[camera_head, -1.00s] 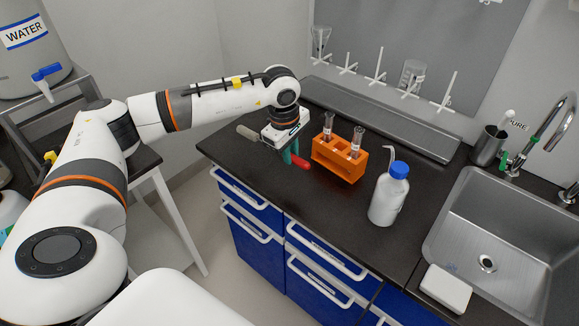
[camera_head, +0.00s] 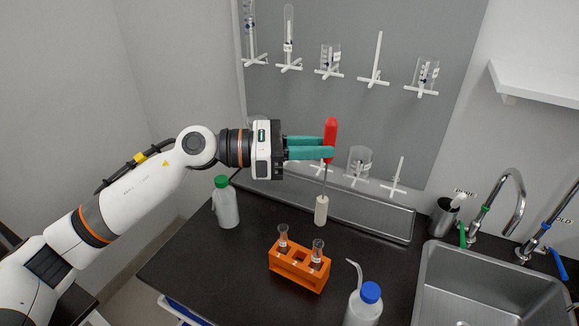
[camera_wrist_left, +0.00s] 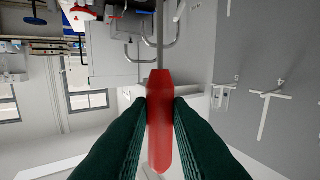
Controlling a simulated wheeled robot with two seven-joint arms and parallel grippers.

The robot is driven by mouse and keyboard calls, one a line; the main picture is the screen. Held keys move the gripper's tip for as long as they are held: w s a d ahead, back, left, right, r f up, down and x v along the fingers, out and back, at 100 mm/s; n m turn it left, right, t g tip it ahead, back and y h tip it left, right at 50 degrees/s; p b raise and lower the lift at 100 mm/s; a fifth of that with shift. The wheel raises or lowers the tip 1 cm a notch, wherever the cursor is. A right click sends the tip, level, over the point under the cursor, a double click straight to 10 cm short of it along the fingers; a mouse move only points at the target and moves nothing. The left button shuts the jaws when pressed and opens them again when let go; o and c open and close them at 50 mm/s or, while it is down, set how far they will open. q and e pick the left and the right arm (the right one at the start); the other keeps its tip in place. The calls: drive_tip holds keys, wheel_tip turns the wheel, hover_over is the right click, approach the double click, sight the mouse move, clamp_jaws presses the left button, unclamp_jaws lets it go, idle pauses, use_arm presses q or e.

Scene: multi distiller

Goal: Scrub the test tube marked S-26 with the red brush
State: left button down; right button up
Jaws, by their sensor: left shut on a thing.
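My left gripper (camera_head: 318,149) is shut on the red handle of the brush (camera_head: 330,128) and holds it upright above the counter. The brush's thin stem points down to a pale bristle head (camera_head: 321,211), behind the orange rack. The red handle also shows between the teal fingers in the left wrist view (camera_wrist_left: 159,115). Two test tubes (camera_head: 283,236) (camera_head: 317,250) stand in the orange rack (camera_head: 298,272). Their labels are too small to read, so I cannot tell which is S-26. My right gripper is not in view.
A green-capped bottle (camera_head: 226,203) stands left of the rack, and a blue-capped wash bottle (camera_head: 363,304) stands to its right. A pegboard (camera_head: 300,110) with glassware is behind the brush. The steel sink (camera_head: 490,285) and faucets are at right. The front left counter is clear.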

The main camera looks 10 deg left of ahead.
sight(326, 172)
use_arm(q)
drive_tip(key=shift+s+f+b, duration=0.1)
drive_tip(key=shift+f+b, duration=1.8)
drive_tip(key=shift+f, duration=0.7)
drive_tip(key=shift+b, duration=0.4)
